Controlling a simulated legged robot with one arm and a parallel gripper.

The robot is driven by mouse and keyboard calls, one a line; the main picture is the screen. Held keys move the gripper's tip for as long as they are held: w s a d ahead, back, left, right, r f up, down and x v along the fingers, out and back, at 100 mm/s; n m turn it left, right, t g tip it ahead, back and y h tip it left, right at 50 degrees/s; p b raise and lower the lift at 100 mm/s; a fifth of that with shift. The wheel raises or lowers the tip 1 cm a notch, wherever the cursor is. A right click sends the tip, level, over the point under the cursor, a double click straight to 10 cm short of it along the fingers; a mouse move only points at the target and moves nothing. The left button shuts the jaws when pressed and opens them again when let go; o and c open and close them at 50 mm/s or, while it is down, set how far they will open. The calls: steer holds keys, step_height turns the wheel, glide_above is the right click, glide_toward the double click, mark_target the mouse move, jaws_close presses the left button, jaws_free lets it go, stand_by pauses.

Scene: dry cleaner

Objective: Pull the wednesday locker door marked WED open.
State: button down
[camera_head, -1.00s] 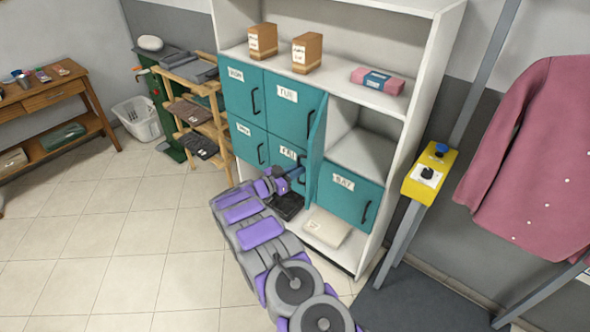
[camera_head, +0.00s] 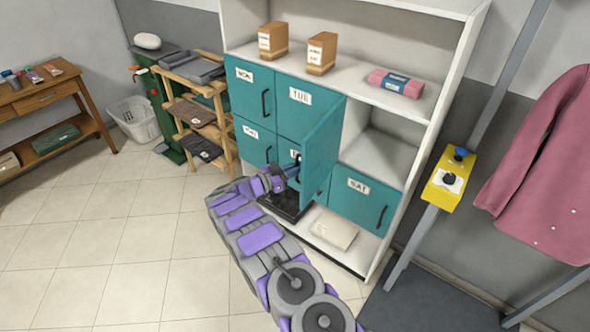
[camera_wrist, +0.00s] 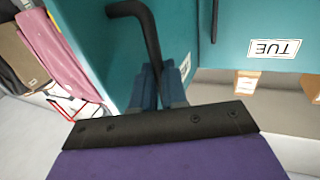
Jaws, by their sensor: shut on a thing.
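The WED door (camera_head: 324,150) is a teal panel standing swung out from the white locker unit, hinged beside the TUE door (camera_head: 302,105). In the wrist view, the blue fingers of my gripper (camera_wrist: 158,85) are closed around the black bar handle (camera_wrist: 147,35) of the teal door (camera_wrist: 85,40). The TUE label shows upside down there.
The SAT door (camera_head: 360,200) is shut below the open compartment. Boxes and a pink bundle (camera_head: 396,83) sit on the shelf above. A yellow control box (camera_head: 450,178) on a post stands right. Floor to the left (camera_head: 110,230) is clear.

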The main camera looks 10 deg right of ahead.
steer(key=shift+s+d+f, duration=0.15)
steer(key=shift+d, duration=0.15)
steer(key=c, duration=1.4)
jaws_free()
steer(key=shift+w+f, duration=0.15)
steer(key=shift+w, duration=0.05)
steer(key=shift+o, duration=1.2)
steer(key=shift+a, duration=0.1)
steer(key=p+v, duration=0.1)
steer(key=v, duration=1.6)
steer(key=shift+a, duration=0.2)
steer(key=shift+r, duration=0.2)
